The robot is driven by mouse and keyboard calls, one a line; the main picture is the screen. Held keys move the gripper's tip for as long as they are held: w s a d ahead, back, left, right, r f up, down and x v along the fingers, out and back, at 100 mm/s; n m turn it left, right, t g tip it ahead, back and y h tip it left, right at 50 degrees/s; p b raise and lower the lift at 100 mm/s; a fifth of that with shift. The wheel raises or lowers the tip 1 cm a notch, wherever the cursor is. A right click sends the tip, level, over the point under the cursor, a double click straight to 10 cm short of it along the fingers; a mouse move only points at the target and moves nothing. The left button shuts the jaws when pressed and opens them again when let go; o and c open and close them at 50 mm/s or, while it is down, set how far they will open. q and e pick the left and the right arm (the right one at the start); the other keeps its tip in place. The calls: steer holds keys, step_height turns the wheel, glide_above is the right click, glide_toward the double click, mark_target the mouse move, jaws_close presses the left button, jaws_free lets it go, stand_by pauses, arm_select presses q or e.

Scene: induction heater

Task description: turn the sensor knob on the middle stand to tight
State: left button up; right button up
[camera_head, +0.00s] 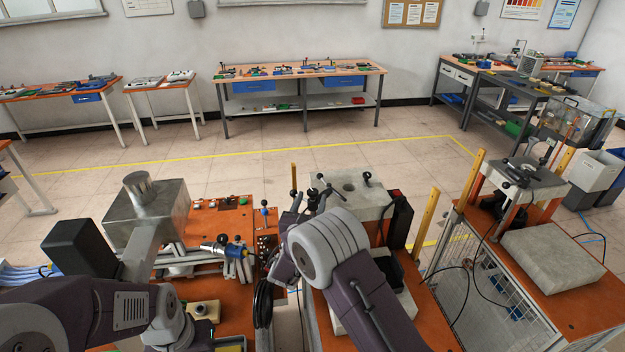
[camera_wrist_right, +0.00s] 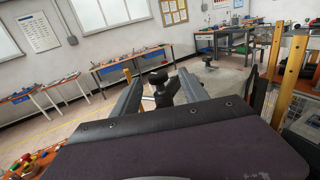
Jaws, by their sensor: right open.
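The middle stand shows in the head view as a pale block (camera_head: 368,197) with a round hole, behind my right wrist. A black knob (camera_wrist_right: 158,77) with a stem shows in the right wrist view, between the two grey fingers. My right gripper (camera_wrist_right: 160,84) is open, with a finger on either side of the knob and visible gaps. In the head view my right gripper (camera_head: 297,212) is beside the stand's left edge, and my wrist hides much of it. My left arm is at the lower left; its grey finger (camera_head: 140,258) shows, but its opening cannot be made out.
A metal box (camera_head: 148,207) with a cylinder and an orange bench (camera_head: 210,215) with fittings lie left of the stand. Yellow posts (camera_head: 427,222) and a caged right-hand stand (camera_head: 555,250) are to the right. The floor behind is clear up to the wall tables.

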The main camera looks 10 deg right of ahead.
mark_target(315, 189)
steer(key=p+x, duration=0.1)
steer(key=x, duration=0.3)
steer(key=p+x, duration=0.1)
steer(key=x, duration=0.1)
steer(key=shift+w+a+r+p, duration=0.1)
steer(key=shift+w+a+p, duration=0.05)
steer(key=shift+w+p, duration=0.3)
steer(key=shift+w+d, duration=0.3)
steer(key=shift+w, duration=0.1)
steer(key=shift+a, duration=0.1)
jaws_close()
steer(key=m+g+h+b, duration=0.1)
steer(key=b, duration=0.1)
steer(key=f+m+h+b, duration=0.1)
steer(key=h+b, duration=0.1)
steer(key=b, duration=0.1)
steer(key=shift+s+m+g+h, duration=0.1)
steer(key=shift+m+g+h, duration=0.2)
steer(key=shift+g, duration=0.1)
steer(key=shift+s+d+r+m+g+h+b, duration=0.15)
steer(key=shift+d+r+m+g+h+b, duration=0.1)
steer(key=shift+m+g+h+b, duration=0.3)
steer(key=shift+s+d+r+m+g+h+b, duration=0.1)
steer(key=shift+d+r+m+g+h+b, duration=0.15)
steer(key=shift+m+g+h, duration=0.3)
